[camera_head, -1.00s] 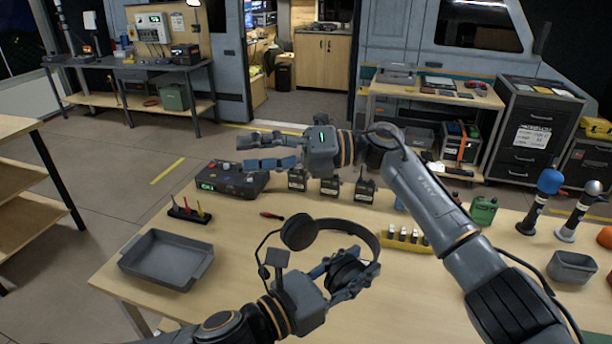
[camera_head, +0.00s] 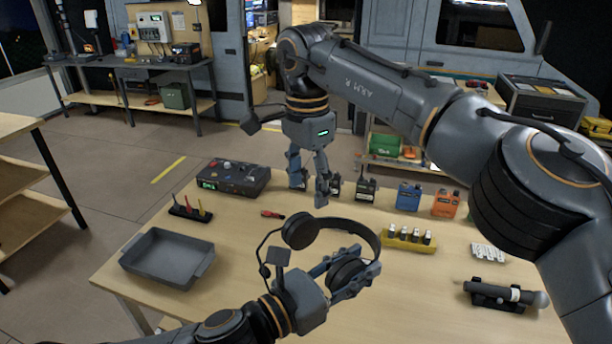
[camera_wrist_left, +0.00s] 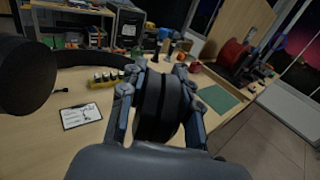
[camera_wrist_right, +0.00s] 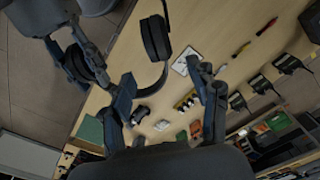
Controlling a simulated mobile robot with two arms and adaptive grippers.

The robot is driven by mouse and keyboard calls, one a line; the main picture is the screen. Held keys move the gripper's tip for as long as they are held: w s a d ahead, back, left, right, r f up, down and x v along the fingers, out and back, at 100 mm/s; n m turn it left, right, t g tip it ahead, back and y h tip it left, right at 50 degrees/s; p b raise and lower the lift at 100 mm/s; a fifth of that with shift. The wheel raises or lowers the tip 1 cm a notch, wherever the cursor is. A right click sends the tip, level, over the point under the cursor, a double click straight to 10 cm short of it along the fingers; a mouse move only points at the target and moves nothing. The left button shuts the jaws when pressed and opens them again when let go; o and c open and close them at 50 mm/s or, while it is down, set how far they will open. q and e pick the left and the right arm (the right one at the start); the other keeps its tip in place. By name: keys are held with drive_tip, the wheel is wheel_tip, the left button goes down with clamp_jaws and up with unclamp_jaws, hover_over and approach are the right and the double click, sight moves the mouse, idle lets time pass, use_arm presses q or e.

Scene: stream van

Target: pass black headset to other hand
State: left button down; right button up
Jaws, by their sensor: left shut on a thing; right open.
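The black headset (camera_head: 372,234) is held above the front of the table, its band arching between two ear cups. My left gripper (camera_head: 352,272) is shut on the right-hand ear cup, which also shows between its fingers in the left wrist view (camera_wrist_left: 158,105). The other ear cup (camera_head: 299,231) is free at the left. My right gripper (camera_head: 308,192) points down, open and empty, behind and above the free cup, apart from the headset. In the right wrist view the free ear cup (camera_wrist_right: 157,38) shows beyond its open fingers (camera_wrist_right: 165,75).
A grey tray (camera_head: 167,262) and a marker holder (camera_head: 190,213) are at the left of the table. A black control box (camera_head: 233,178), walkie-talkies (camera_head: 365,188) and a yellow battery holder (camera_head: 409,238) stand behind. A microphone (camera_head: 505,294) lies at the right.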

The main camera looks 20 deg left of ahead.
sight(307, 228)
wheel_tip(307, 228, down, 11)
drive_tip(key=shift+r, duration=0.2)
drive_tip(key=shift+c, duration=0.3)
drive_tip(key=c, duration=1.1)
use_arm(q)
drive_tip(key=c, duration=0.9)
unclamp_jaws()
use_arm(e)
clamp_jaws()
use_arm(q)
drive_tip(key=shift+o, duration=0.2)
drive_tip(key=shift+f, duration=0.1)
